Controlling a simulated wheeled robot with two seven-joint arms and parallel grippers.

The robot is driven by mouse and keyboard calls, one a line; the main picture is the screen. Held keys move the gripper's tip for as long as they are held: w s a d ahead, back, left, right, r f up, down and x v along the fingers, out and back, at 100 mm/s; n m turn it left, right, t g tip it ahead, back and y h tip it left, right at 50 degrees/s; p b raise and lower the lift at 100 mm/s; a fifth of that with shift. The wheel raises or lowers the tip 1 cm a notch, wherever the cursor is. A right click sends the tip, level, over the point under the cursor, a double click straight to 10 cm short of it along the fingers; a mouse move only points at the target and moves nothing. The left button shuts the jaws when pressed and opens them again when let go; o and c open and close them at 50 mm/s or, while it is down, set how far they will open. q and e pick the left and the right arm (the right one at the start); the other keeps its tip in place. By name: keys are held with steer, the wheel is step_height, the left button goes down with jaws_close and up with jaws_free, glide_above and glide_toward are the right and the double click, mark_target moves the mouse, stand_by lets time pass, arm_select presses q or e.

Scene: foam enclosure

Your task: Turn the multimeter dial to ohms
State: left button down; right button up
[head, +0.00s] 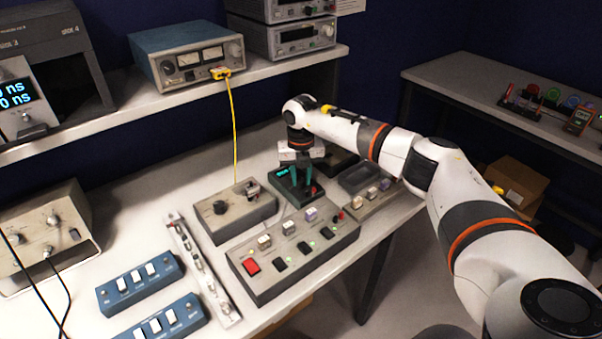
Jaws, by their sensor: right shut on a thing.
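The multimeter (283,184) is a small dark box with a lit teal display at its upper left. It lies on the bench, behind the grey button panel. My right gripper (304,187) reaches down over it from above, with its teal fingers at the multimeter's face. The fingers are shut on the dial, which they hide, so I cannot read its setting. My left gripper is not in view.
A grey button panel (296,262) stands in front of the multimeter, and a grey knob box (234,211) stands to its left. A yellow cable (233,130) hangs from the shelf instrument (187,55). Blue switch boxes (140,284) sit at front left.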

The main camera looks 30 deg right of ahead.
mark_target(301, 179)
steer(key=shift+r+m+p, duration=0.1)
steer(key=shift+m+p, duration=0.3)
steer(key=shift+m, duration=1.1)
steer(key=shift+w, duration=0.1)
steer(key=o, duration=1)
step_height(301, 179, up, 12)
steer(key=b, duration=0.2)
steer(key=shift+b, duration=0.3)
